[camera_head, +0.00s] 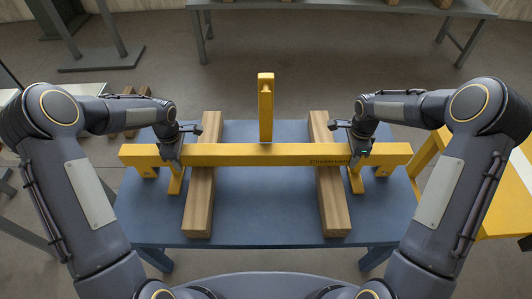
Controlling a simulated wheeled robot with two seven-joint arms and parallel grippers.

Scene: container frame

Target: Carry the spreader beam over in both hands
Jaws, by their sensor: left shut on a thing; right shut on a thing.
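The yellow spreader beam (255,155) lies across the picture, above or on two wooden blocks (200,205) on a blue table (265,222). An upright yellow piece (265,105) stands at its middle. Yellow legs or lugs hang near both ends. My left gripper (171,155) is shut on the left part of the beam, outside the left block. My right gripper (359,152) is shut on the right part, outside the right block (334,205). The beam looks level. I cannot tell whether it touches the blocks. The fingertips are partly hidden by the gripper bodies and the beam.
A yellow table or stand (495,215) is at the right. A grey table (345,5) stands at the back, with wooden pieces on it. A dark metal stand (100,60) is at the back left. Floor between the blue table and the grey table is clear.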

